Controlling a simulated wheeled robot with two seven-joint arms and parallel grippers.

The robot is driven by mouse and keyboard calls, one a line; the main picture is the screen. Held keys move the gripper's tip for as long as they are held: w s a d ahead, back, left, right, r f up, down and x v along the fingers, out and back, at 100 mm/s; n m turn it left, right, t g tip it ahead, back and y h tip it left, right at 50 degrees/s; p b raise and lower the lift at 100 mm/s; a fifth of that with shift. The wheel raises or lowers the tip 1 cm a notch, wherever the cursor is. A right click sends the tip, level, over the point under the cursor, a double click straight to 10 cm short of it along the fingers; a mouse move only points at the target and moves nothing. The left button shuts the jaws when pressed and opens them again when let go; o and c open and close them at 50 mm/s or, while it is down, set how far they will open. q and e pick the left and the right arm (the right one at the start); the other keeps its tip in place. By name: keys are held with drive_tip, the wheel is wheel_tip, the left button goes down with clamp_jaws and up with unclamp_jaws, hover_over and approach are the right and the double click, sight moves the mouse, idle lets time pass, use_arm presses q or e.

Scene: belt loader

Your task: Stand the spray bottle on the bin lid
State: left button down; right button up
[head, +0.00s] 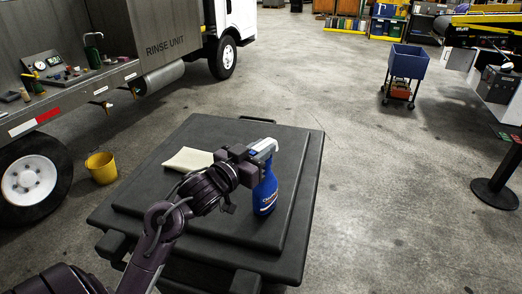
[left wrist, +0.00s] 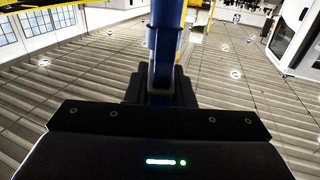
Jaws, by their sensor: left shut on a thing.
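The blue spray bottle (head: 266,194), with a white and grey trigger head, is upright over the right part of the dark grey bin lid (head: 230,238). I cannot tell whether its base touches the lid. My left gripper (head: 252,165) is shut on the bottle just below its head. In the left wrist view, part of the blue bottle (left wrist: 165,45) rises from between the dark jaws (left wrist: 160,88); its ends are out of that view. My right gripper is in neither view.
A pale folded cloth (head: 189,159) lies on the lid, left of the bottle. A yellow bucket (head: 101,168) stands on the floor beside the rinse truck (head: 165,45). A blue cart (head: 407,63) and a black post base (head: 494,193) are to the right. The floor between is clear.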

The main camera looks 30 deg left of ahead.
use_arm(q)
drive_tip(key=shift+f, duration=0.1)
drive_tip(key=shift+f, duration=0.15)
drive_tip(key=c, duration=1.3)
unclamp_jaws()
drive_tip(key=shift+o, duration=0.2)
